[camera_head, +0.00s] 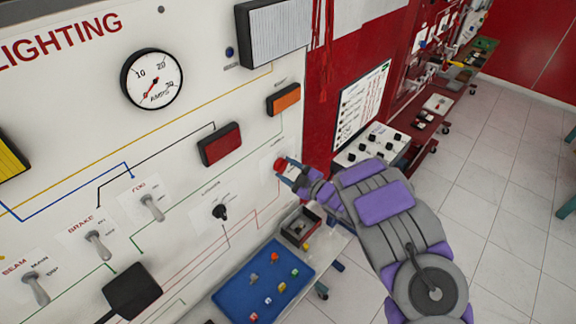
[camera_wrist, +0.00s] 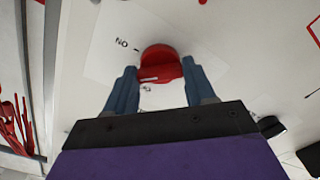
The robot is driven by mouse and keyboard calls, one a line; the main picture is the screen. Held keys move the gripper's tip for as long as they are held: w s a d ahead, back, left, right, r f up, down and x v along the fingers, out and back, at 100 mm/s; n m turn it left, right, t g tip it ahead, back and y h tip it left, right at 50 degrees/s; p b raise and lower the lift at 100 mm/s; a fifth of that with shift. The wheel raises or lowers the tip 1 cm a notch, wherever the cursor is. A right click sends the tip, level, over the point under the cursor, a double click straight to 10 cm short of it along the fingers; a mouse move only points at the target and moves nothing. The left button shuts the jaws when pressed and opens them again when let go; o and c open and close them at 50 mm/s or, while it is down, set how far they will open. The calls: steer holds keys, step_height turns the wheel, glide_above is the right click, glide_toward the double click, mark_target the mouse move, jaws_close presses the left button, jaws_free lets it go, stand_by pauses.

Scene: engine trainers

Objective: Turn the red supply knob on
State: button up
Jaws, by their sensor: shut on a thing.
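The red supply knob (camera_head: 281,165) is on the right edge of the white lighting panel (camera_head: 180,135). In the wrist view the round red knob (camera_wrist: 160,64) sits on a white label with lettering and a short mark at its upper left. A pale line shows on the knob's lower face. My gripper (camera_head: 290,172) reaches the knob from the right, with its blue fingers (camera_wrist: 155,80) on both sides of the knob's lower part. It is shut on the knob. In the head view the fingers partly hide the knob.
A black knob (camera_head: 220,212) and grey toggle switches (camera_head: 152,207) are on the panel to the left. A blue tray (camera_head: 235,303) with small coloured parts and an open box (camera_head: 301,226) stand below. Open tiled floor (camera_head: 480,210) lies to the right.

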steer(key=shift+s+f+m+p, duration=0.1)
steer(key=shift+m+p, duration=1.3)
steer(key=shift+m, duration=0.6)
steer(key=shift+f+m+p, duration=0.1)
steer(key=shift+m+p, duration=1.3)
steer(key=shift+m, duration=0.9)
steer(key=o, duration=1)
steer(key=shift+o, duration=0.2)
steer(key=shift+r, duration=0.1)
steer(key=b+v, duration=0.1)
steer(key=v, duration=1.6)
steer(key=shift+d+b, duration=0.2)
steer(key=shift+b, duration=0.2)
